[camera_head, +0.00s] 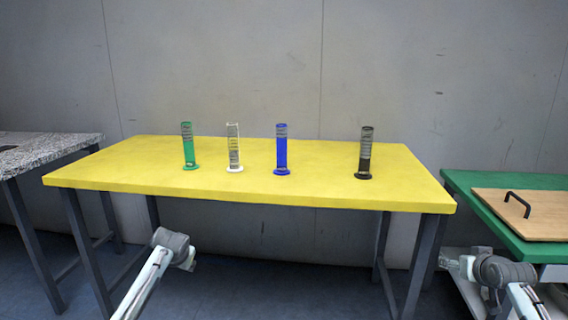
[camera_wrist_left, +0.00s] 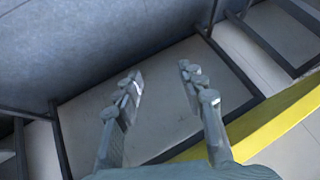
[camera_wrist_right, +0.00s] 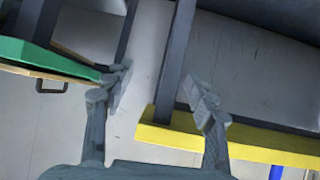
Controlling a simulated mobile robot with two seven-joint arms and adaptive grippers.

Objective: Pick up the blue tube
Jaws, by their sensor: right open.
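The blue tube (camera_head: 281,150) stands upright on a round base on the yellow table (camera_head: 130,170), between the white tube and the black tube. A blue strip that looks like it (camera_wrist_right: 276,172) shows at the bottom edge of the right wrist view. My left gripper (camera_wrist_left: 160,75) is open and empty, with its fingers apart; it is low in front of the table's left part. My right gripper (camera_wrist_right: 155,78) is open and empty, low at the right, near the gap between the yellow and green tables. Both grippers are well away from the tube.
A green tube (camera_head: 188,148), a white tube (camera_head: 234,150) and a black tube (camera_head: 365,155) also stand on the yellow table. A green table (camera_head: 475,215) with a handled wooden board (camera_head: 530,210) is at the right. A speckled table (camera_head: 45,150) is at the left.

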